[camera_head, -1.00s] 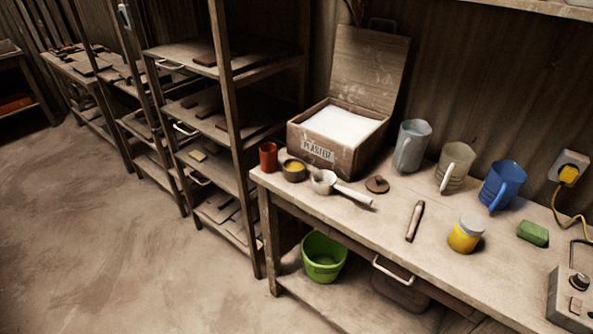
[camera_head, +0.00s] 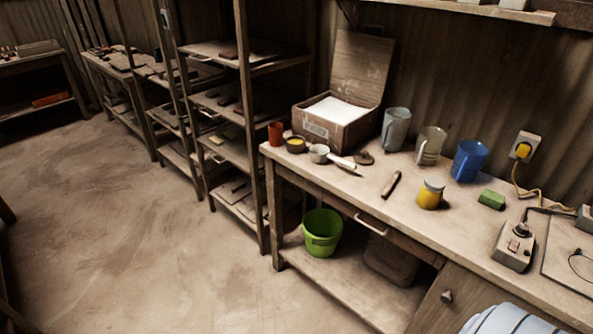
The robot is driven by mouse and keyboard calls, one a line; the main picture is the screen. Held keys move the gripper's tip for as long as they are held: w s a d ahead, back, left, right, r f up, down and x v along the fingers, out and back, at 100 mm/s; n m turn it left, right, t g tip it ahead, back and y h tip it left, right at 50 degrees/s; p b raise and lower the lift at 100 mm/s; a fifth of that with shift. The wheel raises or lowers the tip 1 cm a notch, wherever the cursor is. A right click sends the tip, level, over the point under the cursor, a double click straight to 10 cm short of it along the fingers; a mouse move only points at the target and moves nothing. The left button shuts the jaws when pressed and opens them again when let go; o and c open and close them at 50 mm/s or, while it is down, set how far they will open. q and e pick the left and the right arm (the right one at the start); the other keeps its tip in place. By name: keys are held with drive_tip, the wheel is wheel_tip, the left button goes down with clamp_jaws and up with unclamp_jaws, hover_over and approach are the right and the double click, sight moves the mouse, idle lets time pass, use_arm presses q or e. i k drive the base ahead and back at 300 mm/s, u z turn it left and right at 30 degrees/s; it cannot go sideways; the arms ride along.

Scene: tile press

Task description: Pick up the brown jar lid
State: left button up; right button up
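The brown jar lid (camera_head: 364,158) is a small dark disc with a knob on top. It lies flat on the workbench (camera_head: 420,214), just right of the white scoop's handle and in front of the plaster box. Nothing covers it. Neither of my grippers shows in the head view.
On the bench stand a plaster box (camera_head: 338,121) with raised lid, a white scoop (camera_head: 319,153), a red cup (camera_head: 275,133), a grey pitcher (camera_head: 395,129), a blue pitcher (camera_head: 468,161), a wooden tool (camera_head: 391,185), and a yellow jar (camera_head: 430,195). The floor (camera_head: 130,230) in front is clear.

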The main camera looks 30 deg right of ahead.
sight(363, 158)
drive_tip(key=z, duration=0.1)
drive_tip(key=k, duration=0.25)
drive_tip(key=u, duration=0.35)
drive_tip(key=i, duration=1.65)
drive_tip(key=z, duration=1.2)
drive_tip(key=i, duration=0.95)
drive_tip(key=z, duration=0.8)
